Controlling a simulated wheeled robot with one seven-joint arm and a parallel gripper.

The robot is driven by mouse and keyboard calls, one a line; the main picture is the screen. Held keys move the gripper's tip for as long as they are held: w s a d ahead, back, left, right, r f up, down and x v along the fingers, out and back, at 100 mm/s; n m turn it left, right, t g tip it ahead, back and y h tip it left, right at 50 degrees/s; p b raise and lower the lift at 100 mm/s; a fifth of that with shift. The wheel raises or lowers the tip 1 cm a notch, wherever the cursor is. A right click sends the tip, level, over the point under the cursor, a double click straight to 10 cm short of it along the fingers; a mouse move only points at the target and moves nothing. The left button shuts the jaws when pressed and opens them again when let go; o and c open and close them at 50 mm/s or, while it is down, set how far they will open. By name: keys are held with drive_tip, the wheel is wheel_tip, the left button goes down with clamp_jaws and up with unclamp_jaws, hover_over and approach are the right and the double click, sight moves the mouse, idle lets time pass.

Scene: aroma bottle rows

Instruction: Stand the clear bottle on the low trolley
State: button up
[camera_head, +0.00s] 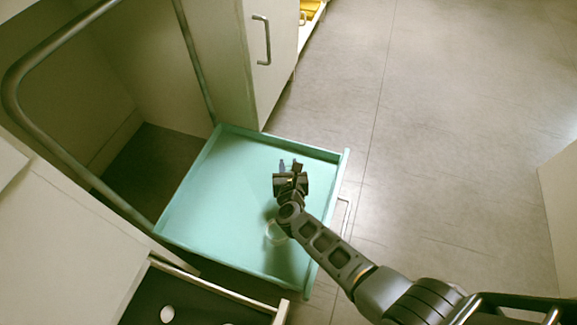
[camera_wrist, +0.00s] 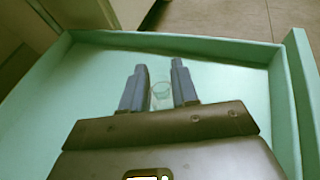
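The low trolley (camera_head: 187,223) has a mint-green tray top with a raised rim; its far rim (camera_wrist: 200,45) also shows in the wrist view. In the wrist view the clear bottle (camera_wrist: 161,92) is between the two fingers (camera_wrist: 160,75) and nearly fills the gap. Its lower part is hidden by the gripper body, so I cannot tell whether it touches the tray.
A metal handle frame (camera_head: 60,156) rises at the trolley's left. A white cabinet (camera_head: 222,50) stands close to the back rim. An open drawer (camera_head: 215,303) with small white things is at the bottom left. The tray's left half and the floor at right are clear.

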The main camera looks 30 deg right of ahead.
drive_tip(key=o, duration=0.4)
drive_tip(key=shift+r, duration=0.15)
drive_tip(key=shift+s+r+p, duration=0.15)
drive_tip(key=shift+r+p, duration=0.05)
drive_tip(key=shift+p, duration=0.2)
drive_tip(key=p+v, duration=0.5)
drive_tip(key=v, duration=0.6)
drive_tip(key=shift+s+a, duration=0.15)
drive_tip(key=shift+s, duration=0.15)
drive_tip(key=shift+f, duration=0.1)
drive_tip(key=s+d+r+n+t+y, duration=0.25)
drive_tip(key=s+r+n, duration=0.45)
drive_tip(key=s+n, duration=0.35)
drive_tip(key=s+d+r+n+t+y, duration=0.1)
drive_tip(key=s+d+r+n, duration=0.2)
drive_tip(key=s+r+n, duration=1.05)
drive_tip(key=r+n, duration=0.2)
drive_tip(key=n, duration=0.1)
drive_tip(key=s+a+r+n+g+y, duration=0.1)
drive_tip(key=s+r+n, duration=0.4)
drive_tip(key=r+n, duration=0.1)
drive_tip(key=s+r+n+y, duration=0.1)
drive_tip(key=s+r+n, duration=0.3)
drive_tip(key=r+n, duration=0.2)
drive_tip(key=shift+s+a+r+n+g, duration=0.15)
drive_tip(key=shift+s+r+n+g, duration=0.1)
drive_tip(key=shift+n, duration=0.55)
